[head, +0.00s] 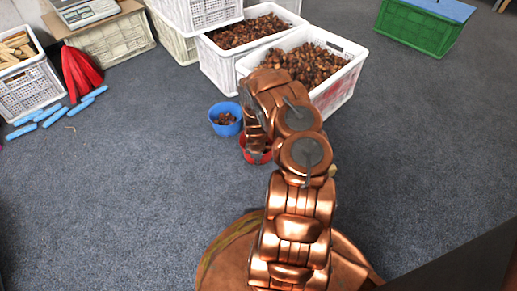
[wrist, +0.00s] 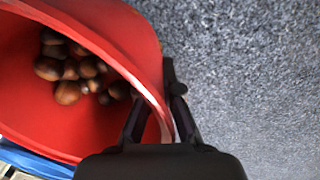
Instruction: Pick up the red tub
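The red tub (wrist: 95,125) fills the left of the wrist view, with several brown chestnuts (wrist: 72,68) inside. My gripper (wrist: 160,100) straddles its rim, one finger inside and one outside. The fingers converge on the wall and appear shut on it; the inner fingertip is hard to make out. In the head view the red tub (head: 257,155) shows only in part, behind my arm, and seems to be on the floor. My gripper is hidden there by my arm.
A blue tub (head: 226,128) with chestnuts stands just left of the red tub; its edge shows in the wrist view (wrist: 30,160). White crates of chestnuts (head: 340,92) stand behind. Blue-handled tools (head: 52,116) lie at left. Carpet at right is clear.

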